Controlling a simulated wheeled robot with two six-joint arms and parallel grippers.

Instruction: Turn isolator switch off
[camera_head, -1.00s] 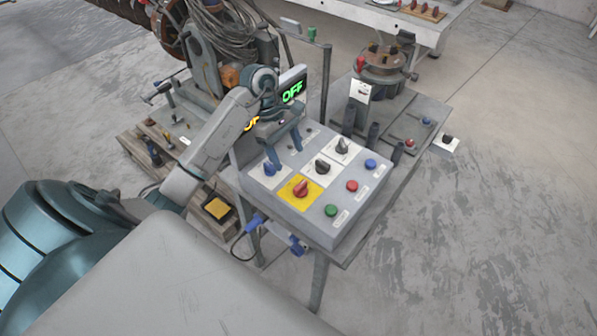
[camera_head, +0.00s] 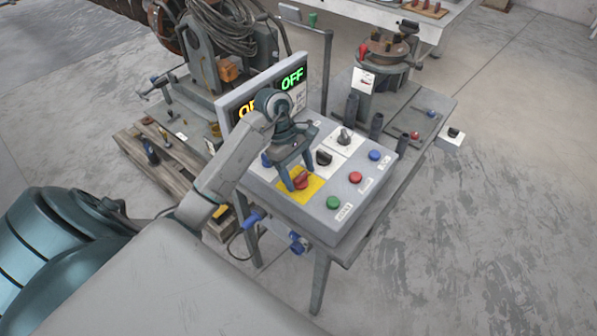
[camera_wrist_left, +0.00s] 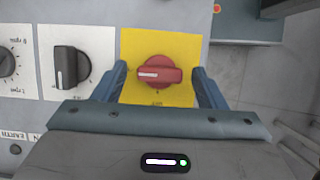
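The isolator switch is a red rotary knob (camera_head: 301,181) on a yellow plate (camera_head: 314,187) on the sloped grey control box. In the left wrist view the red knob (camera_wrist_left: 160,74) lies with its handle horizontal and its white mark toward the left, on the yellow plate (camera_wrist_left: 135,45). My left gripper (camera_head: 298,178) is over the knob, fingers pointing down. In the wrist view the fingers of the left gripper (camera_wrist_left: 160,80) are spread on both sides of the knob, with gaps visible. Whether the tips reach knob height is unclear. My right gripper is not in view.
Black knobs (camera_head: 324,158) (camera_head: 345,136) on white plates sit beside the yellow one. Green (camera_head: 333,202), red (camera_head: 355,177) and blue (camera_head: 374,155) buttons line the box's right side. A display (camera_head: 292,78) behind shows green "OFF" and partly hidden orange text.

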